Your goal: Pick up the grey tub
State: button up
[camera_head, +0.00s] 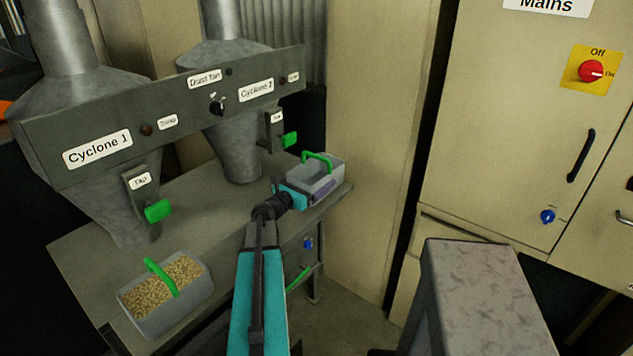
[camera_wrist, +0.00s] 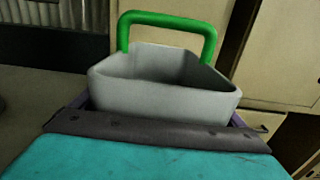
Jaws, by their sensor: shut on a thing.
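A grey tub (camera_head: 318,176) with a green handle is at the right end of the bench, below and to the right of Cyclone 2. My gripper (camera_head: 312,193) is at its near side and shut on it. In the wrist view the grey tub (camera_wrist: 165,85) fills the middle, upright, with its green handle raised; the inside I can see looks empty. Purple finger parts show at both sides of its base. I cannot tell whether the tub touches the bench. A second grey tub (camera_head: 192,312), full of pale pellets, stands at the bench's front left.
The bench (camera_head: 215,222) is clear between the two tubs. Cyclone 1 (camera_head: 70,95) and Cyclone 2 (camera_head: 235,140) stand over it behind a label panel. A tall beige Mains cabinet (camera_head: 500,120) is at the right, with a grey block-shaped top (camera_head: 485,280) in front.

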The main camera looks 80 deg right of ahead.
jog(key=a+b, duration=0.1)
jog(key=a, duration=0.2)
jog(key=w+a+b, duration=0.1)
jog(key=a, duration=0.3)
jog(key=a+r+b, duration=0.1)
jog(key=a, duration=0.3)
jog(key=shift+w, duration=0.2)
jog(key=shift+a+r+p, duration=0.15)
jog(key=shift+r+p, duration=0.05)
jog(key=shift+p, duration=0.3)
jog(key=shift+w+a+p, duration=0.1)
jog(key=shift+a+p, duration=0.45)
jog(key=shift+p, duration=0.25)
jog(key=shift+w+a+p, duration=0.1)
jog(key=shift+a+p, duration=0.25)
jog(key=shift+p, duration=0.2)
jog(key=shift+f, duration=0.1)
